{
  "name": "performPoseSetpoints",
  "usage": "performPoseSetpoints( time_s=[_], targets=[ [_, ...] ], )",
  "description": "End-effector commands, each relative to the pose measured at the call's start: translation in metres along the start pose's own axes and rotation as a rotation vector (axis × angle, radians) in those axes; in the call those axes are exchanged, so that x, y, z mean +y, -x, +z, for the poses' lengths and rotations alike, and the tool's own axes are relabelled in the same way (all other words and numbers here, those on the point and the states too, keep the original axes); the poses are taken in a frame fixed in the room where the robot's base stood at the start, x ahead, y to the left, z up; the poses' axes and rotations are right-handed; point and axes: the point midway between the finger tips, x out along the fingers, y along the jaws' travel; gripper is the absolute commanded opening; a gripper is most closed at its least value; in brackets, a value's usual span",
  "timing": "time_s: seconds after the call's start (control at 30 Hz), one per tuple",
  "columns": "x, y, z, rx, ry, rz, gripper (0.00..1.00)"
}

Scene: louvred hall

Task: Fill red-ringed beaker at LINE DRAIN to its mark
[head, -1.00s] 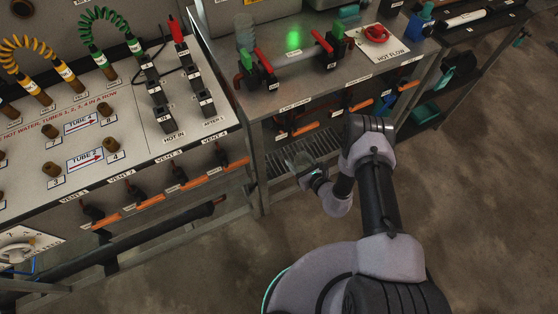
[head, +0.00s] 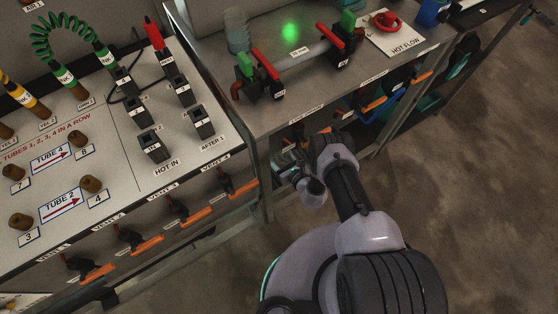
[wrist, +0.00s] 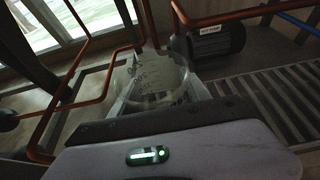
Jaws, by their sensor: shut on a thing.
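My gripper (wrist: 158,92) is shut on a clear beaker (wrist: 152,78) with dark markings on its wall, seen in the wrist view. I cannot make out a red ring or a water level on it. In the head view my gripper (head: 290,163) is low at the front of the metal bench, below the top edge. The LINE DRAIN label (head: 306,115) seems to be on that edge, just above my gripper; its print is too small to read surely. The drain outlet itself is hidden or not clear.
Slatted grating (wrist: 265,110) lies right of the beaker, and copper-coloured pipes (wrist: 95,55) run close around it. A dark motor (wrist: 217,42) stands behind. Black valves with red handles (head: 265,68) and a HOT FLOW knob (head: 386,20) are on the bench top (head: 215,60).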

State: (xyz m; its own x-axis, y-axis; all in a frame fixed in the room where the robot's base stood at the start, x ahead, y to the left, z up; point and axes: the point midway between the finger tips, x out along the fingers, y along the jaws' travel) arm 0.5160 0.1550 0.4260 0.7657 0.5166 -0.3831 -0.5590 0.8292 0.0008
Motion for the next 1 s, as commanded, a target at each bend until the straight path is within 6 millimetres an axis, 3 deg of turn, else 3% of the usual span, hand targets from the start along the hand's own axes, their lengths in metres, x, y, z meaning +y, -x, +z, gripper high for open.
performPoseSetpoints(
  time_s=[0.33,0.37,0.43,0.47,0.8,1.0],
  targets=[
    [0.000,-0.002,-0.004,0.000,0.002,0.000,0.15],
    [0.000,-0.002,-0.004,0.000,0.002,0.000,0.61],
    [0.000,-0.002,-0.004,0.000,0.001,0.000,0.75],
    [0.000,-0.002,-0.004,0.000,0.001,0.000,0.77],
    [0.000,0.002,0.000,0.001,-0.001,-0.001,0.77],
    [-0.001,0.056,0.005,0.004,-0.003,-0.004,0.77]
  ],
)
